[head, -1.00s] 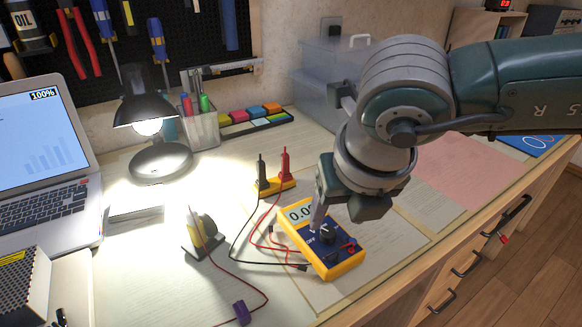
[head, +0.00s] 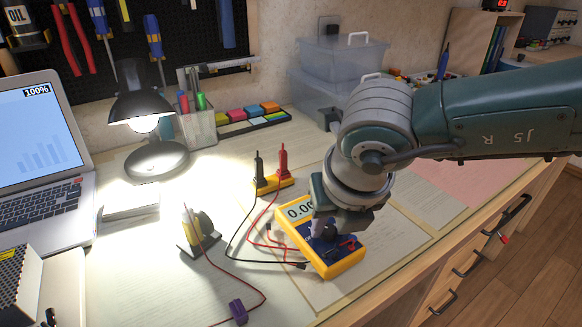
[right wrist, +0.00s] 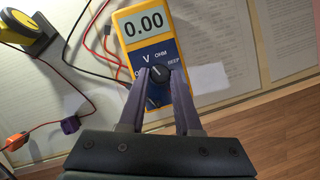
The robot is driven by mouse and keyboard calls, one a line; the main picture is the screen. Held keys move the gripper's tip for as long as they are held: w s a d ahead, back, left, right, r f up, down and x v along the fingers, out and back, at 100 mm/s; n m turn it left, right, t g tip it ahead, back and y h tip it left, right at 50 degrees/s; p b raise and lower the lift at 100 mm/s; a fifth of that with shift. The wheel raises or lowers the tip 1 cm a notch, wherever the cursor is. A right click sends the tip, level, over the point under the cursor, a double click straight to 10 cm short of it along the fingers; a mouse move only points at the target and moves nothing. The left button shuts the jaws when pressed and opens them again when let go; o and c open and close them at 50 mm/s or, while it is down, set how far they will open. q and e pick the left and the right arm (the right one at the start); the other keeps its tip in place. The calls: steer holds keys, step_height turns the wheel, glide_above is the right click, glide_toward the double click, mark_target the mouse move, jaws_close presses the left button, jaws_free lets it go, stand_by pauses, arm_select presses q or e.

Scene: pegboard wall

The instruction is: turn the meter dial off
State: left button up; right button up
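The yellow and blue meter (head: 348,263) lies on papers on the bench. Its display reads 0.00 in the right wrist view (right wrist: 144,23). The black dial (right wrist: 160,74) sits on the blue face, between the labels V, OHM and BEEP. My right gripper (head: 325,234) is low over the dial in the head view and hides most of it. In the right wrist view its fingers (right wrist: 161,72) are apart, one on each side of the dial. I cannot tell whether they touch it. My left gripper is not in view.
Red and black probes stand in a yellow holder (head: 274,184) behind the meter, with leads running beside it. A yellow and black tool (head: 197,229) and a purple clip (head: 238,312) lie left. The lit lamp (head: 143,108) and laptop (head: 40,160) are farther left.

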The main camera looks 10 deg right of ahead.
jaws_close()
steer(key=shift+n, duration=0.3)
steer(key=shift+d+f+n+y+b, duration=0.1)
steer(key=shift+d+n+y+b, duration=0.1)
steer(key=shift+n+y+b, duration=0.6)
steer(key=n+b, duration=0.1)
steer(key=n, duration=0.1)
steer(key=shift+d+n, duration=0.1)
steer(key=shift+n, duration=0.3)
steer(key=shift+w+d+n+g+y+b, duration=0.1)
steer(key=shift+n+g+y+b, duration=0.25)
steer(key=shift+n+b, duration=0.5)
steer(key=shift+w+n+g+y+b, duration=0.15)
steer(key=shift+n+y+b, duration=0.4)
steer(key=shift+n, duration=0.5)
steer(key=shift+s, duration=0.1)
